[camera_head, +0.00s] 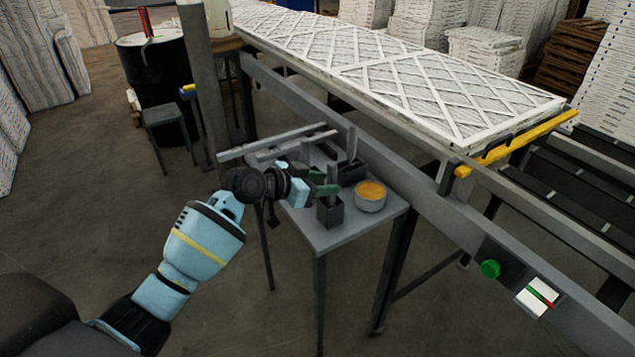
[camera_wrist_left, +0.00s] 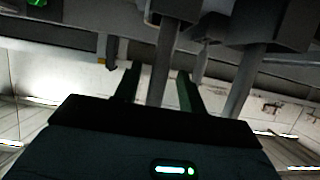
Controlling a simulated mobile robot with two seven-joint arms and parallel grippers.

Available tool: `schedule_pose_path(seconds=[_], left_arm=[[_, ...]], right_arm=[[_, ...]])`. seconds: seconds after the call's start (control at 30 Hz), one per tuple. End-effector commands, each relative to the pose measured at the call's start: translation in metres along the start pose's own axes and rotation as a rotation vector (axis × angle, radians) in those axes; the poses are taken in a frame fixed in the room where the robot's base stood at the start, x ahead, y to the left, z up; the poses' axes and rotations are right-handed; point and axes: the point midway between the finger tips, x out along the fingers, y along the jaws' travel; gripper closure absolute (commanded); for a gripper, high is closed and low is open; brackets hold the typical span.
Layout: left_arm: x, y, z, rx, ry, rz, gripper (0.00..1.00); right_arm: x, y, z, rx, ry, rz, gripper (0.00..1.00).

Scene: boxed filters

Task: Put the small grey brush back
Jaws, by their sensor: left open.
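My left gripper (camera_head: 323,183) is open over the small grey table, its green fingers at the height of an upright grey handle (camera_head: 332,172). That handle rises from the near dark holder (camera_head: 330,213) and looks like the small grey brush; its lower end is hidden in the holder. In the left wrist view the picture is upside down, and a grey handle (camera_wrist_left: 160,75) shows between the two green fingers of my left gripper (camera_wrist_left: 158,85). I cannot tell whether the fingers touch it. A second dark holder (camera_head: 351,171) behind has a flat grey piece (camera_head: 352,142) standing in it.
A round tin with an orange top (camera_head: 371,194) stands right of the near holder on the grey table (camera_head: 345,233). Grey bars (camera_head: 275,143) lie at its back left. The conveyor rail (camera_head: 420,180) with large white filters (camera_head: 400,70) runs close behind.

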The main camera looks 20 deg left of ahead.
Motion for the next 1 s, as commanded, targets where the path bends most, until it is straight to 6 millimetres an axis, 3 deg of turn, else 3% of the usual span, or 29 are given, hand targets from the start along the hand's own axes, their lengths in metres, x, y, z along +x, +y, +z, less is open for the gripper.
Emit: schedule_pose_path(seconds=[0.17, 0.7, 1.0], left_arm=[[-0.012, -0.001, -0.003, 0.002, 0.002, -0.002, 0.59], [-0.107, -0.001, -0.001, 0.001, -0.002, -0.002, 0.59], [-0.121, 0.0, -0.002, 0.0, 0.0, 0.001, 0.59]], right_arm=[[-0.001, 0.0, -0.004, -0.002, 0.006, 0.0, 0.64], [-0.001, 0.003, -0.001, -0.014, 0.001, -0.001, 0.64], [-0.001, 0.003, 0.001, -0.013, -0.001, -0.001, 0.64]])
